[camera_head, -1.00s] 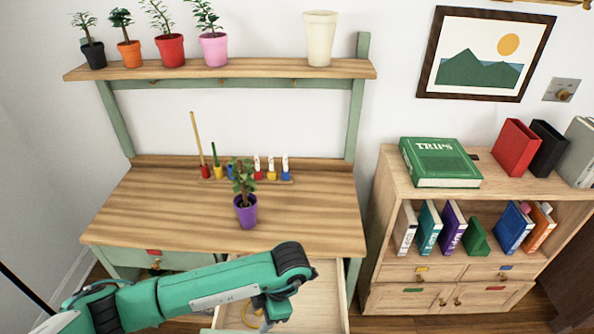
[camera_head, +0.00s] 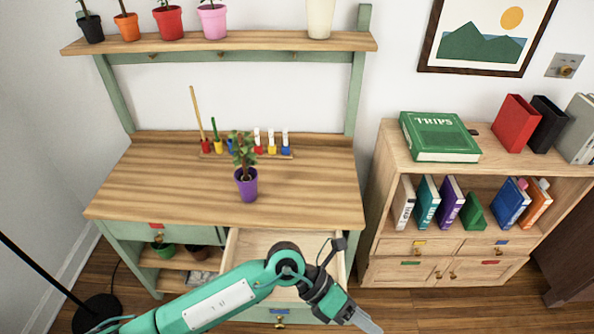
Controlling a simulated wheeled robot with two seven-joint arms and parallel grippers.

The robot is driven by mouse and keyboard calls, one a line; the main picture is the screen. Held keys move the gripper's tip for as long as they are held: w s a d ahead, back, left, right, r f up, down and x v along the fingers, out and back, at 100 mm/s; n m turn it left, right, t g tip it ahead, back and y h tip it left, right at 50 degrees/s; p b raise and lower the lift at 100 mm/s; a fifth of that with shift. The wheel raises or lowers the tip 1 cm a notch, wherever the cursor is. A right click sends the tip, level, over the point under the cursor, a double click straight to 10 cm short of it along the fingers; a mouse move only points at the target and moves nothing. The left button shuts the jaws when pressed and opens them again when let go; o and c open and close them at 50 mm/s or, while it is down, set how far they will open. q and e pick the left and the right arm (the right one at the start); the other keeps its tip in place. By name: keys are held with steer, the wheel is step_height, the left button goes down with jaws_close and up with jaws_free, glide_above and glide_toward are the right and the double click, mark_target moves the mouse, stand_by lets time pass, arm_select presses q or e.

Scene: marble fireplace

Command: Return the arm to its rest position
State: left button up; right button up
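My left arm comes in from the lower left. Its green and black links cross in front of the workbench (camera_head: 150,190) and cover part of the open drawer (camera_head: 262,243). My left gripper (camera_head: 367,321) is at the bottom of the view, past the drawer's right front corner, pointing down and right. Its grey fingertips are close to the picture's edge, and I cannot tell whether they are apart. I see nothing held in it. My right arm and gripper are not in view.
A purple pot with a plant (camera_head: 246,186) stands on the worktop. A bookcase (camera_head: 375,205) with a green book (camera_head: 438,136) on top stands to the right. A black lamp base (camera_head: 97,314) is on the floor at lower left. Floor is open between drawer and bookcase.

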arm_select(q)
steer(key=w+a+r+n+t+h, duration=0.1)
steer(key=w+r+n+t+h, duration=0.3)
steer(key=r+n+t+h, duration=0.25)
steer(key=w+a+r+n+t+h, duration=0.1)
steer(key=w+r+n+t+h, duration=0.3)
steer(key=r+n, duration=0.45)
steer(key=w+a+r+n+t+y, duration=0.2)
steer(key=w+a+n+t+y, duration=0.4)
steer(key=a+n+t+y, duration=0.5)
steer(key=a+f+n+g+y, duration=0.2)
steer(key=a+f+n+y, duration=0.8)
steer(key=a+f+n, duration=0.5)
steer(key=s+a+f+n+g, duration=0.3)
steer(key=s+a+f+g, duration=0.15)
steer(key=s, duration=0.45)
steer(key=s+a+f+n+g, duration=0.25)
steer(key=s+f+g, duration=0.35)
steer(key=s, duration=0.4)
step_height(320, 180, down, 32)
steer(key=s+g+b, duration=0.1)
steer(key=b, duration=0.1)
steer(key=s+a+f+g+b, duration=0.1)
steer(key=s+a+f, duration=0.3)
steer(key=s+f, duration=1.5)
step_height(320, 180, down, 4)
steer(key=shift+s+f+m+g+b, duration=0.1)
steer(key=shift+s+m+g+b, duration=0.3)
steer(key=shift+b, duration=0.45)
